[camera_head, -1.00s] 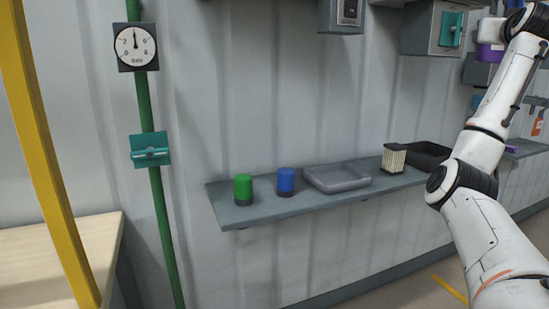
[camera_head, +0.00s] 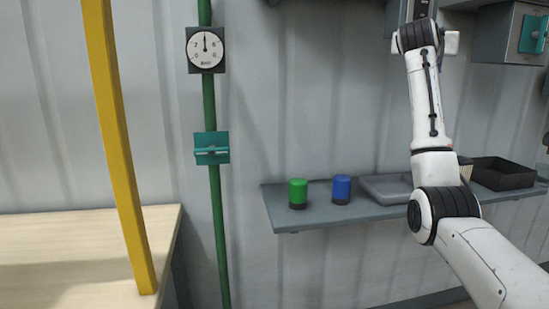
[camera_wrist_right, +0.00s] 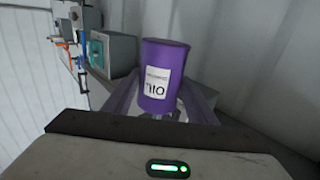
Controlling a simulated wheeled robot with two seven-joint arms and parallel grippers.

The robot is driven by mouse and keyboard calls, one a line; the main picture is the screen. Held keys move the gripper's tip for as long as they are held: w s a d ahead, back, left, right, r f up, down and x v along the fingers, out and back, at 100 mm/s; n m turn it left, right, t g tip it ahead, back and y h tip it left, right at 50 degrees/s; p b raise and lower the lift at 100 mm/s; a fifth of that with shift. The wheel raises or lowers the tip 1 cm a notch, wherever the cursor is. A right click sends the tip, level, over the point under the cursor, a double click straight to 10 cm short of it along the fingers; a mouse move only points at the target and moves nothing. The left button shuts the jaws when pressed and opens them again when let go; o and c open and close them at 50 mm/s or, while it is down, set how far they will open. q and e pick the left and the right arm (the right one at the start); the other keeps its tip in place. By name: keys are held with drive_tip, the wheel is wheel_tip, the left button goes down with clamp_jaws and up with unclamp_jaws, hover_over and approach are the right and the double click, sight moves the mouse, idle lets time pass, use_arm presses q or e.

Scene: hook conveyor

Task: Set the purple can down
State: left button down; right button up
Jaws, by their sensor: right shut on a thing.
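The purple can (camera_wrist_right: 163,68) with a white "OIL" label fills the middle of the right wrist view. My right gripper (camera_wrist_right: 160,108) is shut on it, with a finger on each side of the lower part of the can. In the head view my right arm reaches up to the wall at the upper right, with its white hand (camera_head: 451,42) beyond the wrist joint. The can is mostly or wholly hidden behind the arm there. My left gripper is not in view.
A grey wall shelf (camera_head: 300,218) holds a green can (camera_head: 298,192), a blue can (camera_head: 341,190), a grey tray (camera_head: 385,186) and a black bin (camera_head: 503,174). A wooden table (camera_head: 60,245) and a yellow post (camera_head: 120,150) stand at left. A green pipe (camera_head: 209,100) carries a gauge.

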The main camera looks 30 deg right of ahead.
drive_tip(key=w+a+f+n+t+y, duration=0.4)
drive_tip(key=w+a+f+t, duration=0.1)
drive_tip(key=a+f, duration=0.65)
drive_tip(key=w+a+f+n+t+y, duration=0.4)
drive_tip(key=w+a+f, duration=0.2)
drive_tip(key=a+f, duration=0.6)
drive_tip(key=s+a+f+n+t+y, duration=0.2)
drive_tip(key=s+a+f+n+y, duration=0.15)
drive_tip(key=a+f+y, duration=0.65)
drive_tip(key=s+a+f+n+g+y, duration=0.2)
drive_tip(key=s+a+f+n+y, duration=0.45)
drive_tip(key=s+a+f, duration=0.6)
drive_tip(key=s+a+f+n+g+y, duration=0.2)
drive_tip(key=s+a+f, duration=0.1)
drive_tip(key=s+a, duration=0.35)
drive_tip(key=s+a+f+n+g+y, duration=0.1)
drive_tip(key=s+a+f+n+y, duration=0.15)
drive_tip(key=s+a, duration=0.4)
drive_tip(key=w+d+r+m+t+h, duration=0.4)
drive_tip(key=m+h, duration=0.5)
drive_tip(key=h, duration=0.3)
drive_tip(key=shift+d+t, duration=0.5)
drive_tip(key=shift+d, duration=0.1)
